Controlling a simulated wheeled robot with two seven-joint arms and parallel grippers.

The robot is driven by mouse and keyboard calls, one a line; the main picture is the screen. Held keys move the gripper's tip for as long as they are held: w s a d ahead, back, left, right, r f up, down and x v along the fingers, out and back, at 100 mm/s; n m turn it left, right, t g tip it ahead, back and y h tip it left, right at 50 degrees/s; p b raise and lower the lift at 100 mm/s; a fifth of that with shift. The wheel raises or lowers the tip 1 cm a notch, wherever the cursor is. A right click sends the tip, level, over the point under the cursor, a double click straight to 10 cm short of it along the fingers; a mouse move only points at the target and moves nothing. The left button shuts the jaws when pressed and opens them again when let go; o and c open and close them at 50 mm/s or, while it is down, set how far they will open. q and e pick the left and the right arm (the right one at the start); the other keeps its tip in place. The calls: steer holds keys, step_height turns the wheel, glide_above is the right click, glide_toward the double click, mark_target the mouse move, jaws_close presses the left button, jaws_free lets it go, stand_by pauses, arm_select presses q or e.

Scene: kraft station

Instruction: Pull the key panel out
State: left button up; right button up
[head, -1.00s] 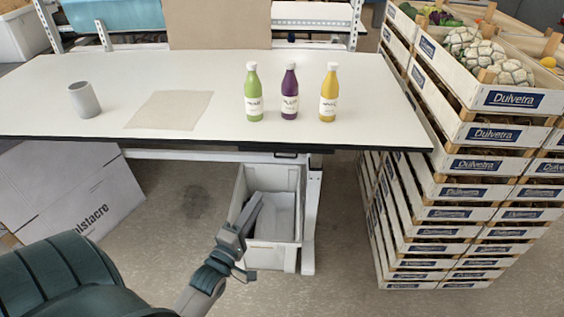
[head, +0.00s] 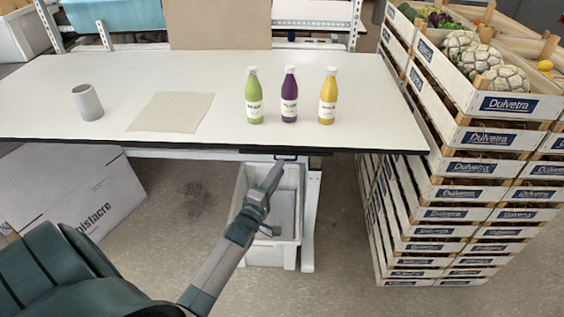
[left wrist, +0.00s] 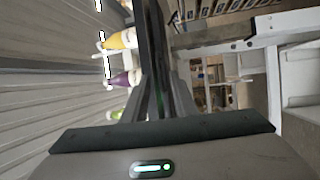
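The key panel (head: 268,153) is a thin dark strip under the front edge of the white table, with a small dark handle (head: 287,158) at its front. My left gripper (head: 274,172) is just below and in front of the handle, pointing up at it. In the left wrist view my left gripper (left wrist: 160,82) has its two fingers apart, with the dark edge of the table and panel showing between and beyond them. I cannot tell whether a finger touches the handle. My right gripper is not in view.
On the table (head: 330,90) stand a green bottle (head: 254,104), a purple bottle (head: 289,104), a yellow bottle (head: 328,104) and a grey cup (head: 86,102). A white bin (head: 268,252) stands below the panel. Stacked crates (head: 470,135) rise to the right.

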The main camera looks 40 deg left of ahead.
arm_select(q)
steer(key=shift+x, duration=1.8)
jaws_close()
steer(key=shift+s, duration=0.1)
